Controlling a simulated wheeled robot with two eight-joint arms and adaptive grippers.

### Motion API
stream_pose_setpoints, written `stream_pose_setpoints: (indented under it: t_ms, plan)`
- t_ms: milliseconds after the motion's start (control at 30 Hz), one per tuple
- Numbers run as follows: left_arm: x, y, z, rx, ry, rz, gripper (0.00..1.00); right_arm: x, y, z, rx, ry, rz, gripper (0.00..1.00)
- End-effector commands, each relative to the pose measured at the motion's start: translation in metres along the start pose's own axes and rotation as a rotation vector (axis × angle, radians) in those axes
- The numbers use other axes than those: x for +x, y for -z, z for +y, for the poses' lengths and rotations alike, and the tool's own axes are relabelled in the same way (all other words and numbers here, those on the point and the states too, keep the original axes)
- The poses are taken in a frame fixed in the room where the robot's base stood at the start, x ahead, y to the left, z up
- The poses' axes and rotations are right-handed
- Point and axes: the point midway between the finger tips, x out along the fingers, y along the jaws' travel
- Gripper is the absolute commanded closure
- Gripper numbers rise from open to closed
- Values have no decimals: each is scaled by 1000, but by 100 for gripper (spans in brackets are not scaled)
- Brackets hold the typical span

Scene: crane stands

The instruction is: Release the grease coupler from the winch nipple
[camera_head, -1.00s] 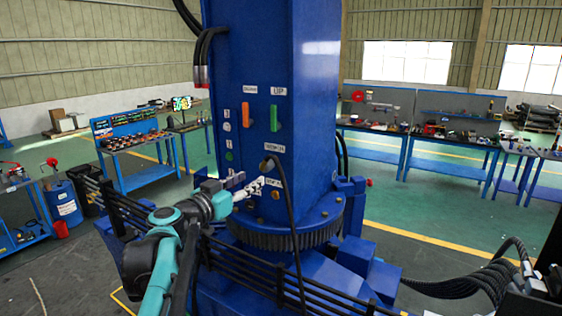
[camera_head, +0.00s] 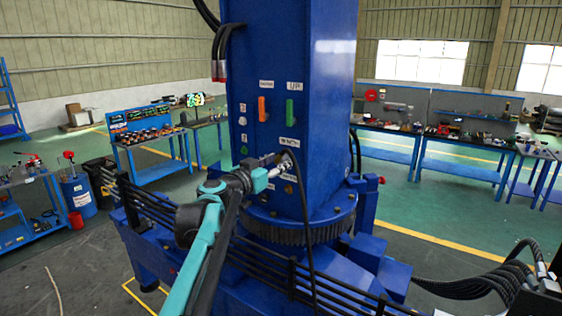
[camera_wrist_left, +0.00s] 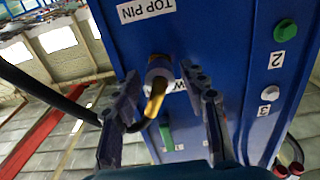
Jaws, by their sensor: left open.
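The grease coupler (camera_head: 286,157) sits on the front of the blue column, and its black hose hangs down from it. In the left wrist view the coupler (camera_wrist_left: 159,68) shows as a dark round collar with a brass stem (camera_wrist_left: 155,101) that runs into the hose. The winch nipple behind it is hidden. My left gripper (camera_head: 277,168) is at the column face beside the coupler. In the left wrist view my left gripper (camera_wrist_left: 164,97) is open, one finger on each side of the coupler, with gaps visible. My right gripper is not in view.
The black hose (camera_head: 304,220) hangs past the black railing (camera_head: 262,264). An orange handle (camera_head: 262,109) and a green handle (camera_head: 290,112) are above the coupler. Workbenches stand well back on both sides.

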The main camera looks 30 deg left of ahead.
Motion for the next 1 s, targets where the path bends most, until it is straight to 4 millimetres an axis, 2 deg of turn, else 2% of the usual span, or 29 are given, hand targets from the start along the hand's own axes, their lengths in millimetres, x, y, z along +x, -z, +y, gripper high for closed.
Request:
stream_pose_setpoints:
  t_ms: [200,367,667,1000]
  plan:
    - [0,0,0,0,0,0,57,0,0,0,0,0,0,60]
    - [0,0,0,0,0,0,99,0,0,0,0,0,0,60]
    - [-3,0,0,0,0,0,100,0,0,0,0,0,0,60]
    - [-20,0,0,0,0,0,100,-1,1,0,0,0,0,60]
